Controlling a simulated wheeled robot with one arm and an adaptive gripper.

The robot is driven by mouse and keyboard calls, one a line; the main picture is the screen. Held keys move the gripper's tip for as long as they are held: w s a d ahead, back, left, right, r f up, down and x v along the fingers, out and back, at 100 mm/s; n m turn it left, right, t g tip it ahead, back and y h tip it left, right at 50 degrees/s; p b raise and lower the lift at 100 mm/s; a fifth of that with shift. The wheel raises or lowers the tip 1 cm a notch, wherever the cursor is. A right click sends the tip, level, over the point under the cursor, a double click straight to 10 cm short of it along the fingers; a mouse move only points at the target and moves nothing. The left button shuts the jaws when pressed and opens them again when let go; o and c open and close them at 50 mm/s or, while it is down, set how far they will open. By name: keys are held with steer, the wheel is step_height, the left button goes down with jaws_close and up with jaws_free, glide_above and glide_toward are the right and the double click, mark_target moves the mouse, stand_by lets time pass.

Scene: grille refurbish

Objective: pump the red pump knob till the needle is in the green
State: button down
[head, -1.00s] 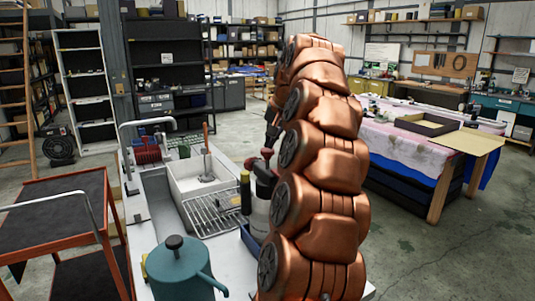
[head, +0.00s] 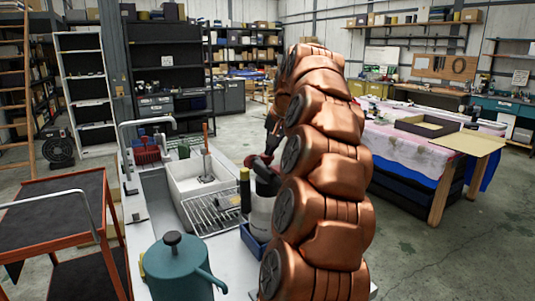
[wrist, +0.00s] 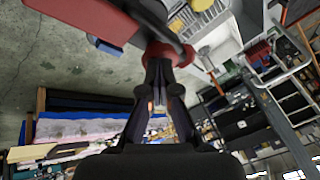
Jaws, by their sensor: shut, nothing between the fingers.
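The red pump knob (head: 268,157) tops a pressure sprayer with a dark collar and pale bottle (head: 261,212), upright at the bench's right side. A second red part, perhaps its nozzle or handle, sticks out left of the knob. My gripper (head: 272,126) is over the knob, partly hidden by my copper arm. In the wrist view the knob (wrist: 166,55) is right at the tips of my closed, empty fingers (wrist: 158,72). They look in contact with its top, though I cannot be sure. No gauge, needle or green band can be made out in either view.
A blue tray (head: 249,240) surrounds the sprayer's foot. Open floor (head: 430,240) lies right.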

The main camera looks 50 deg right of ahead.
steer(key=shift+r+p, duration=1.05)
steer(key=shift+r, duration=0.4)
steer(key=shift+f, duration=0.15)
stand_by(0.3)
stand_by(1.3)
stand_by(0.7)
steer(key=shift+f+b, duration=1.35)
steer(key=shift+f, duration=0.25)
steer(key=shift+r+p, duration=1.15)
steer(key=shift+r, duration=0.55)
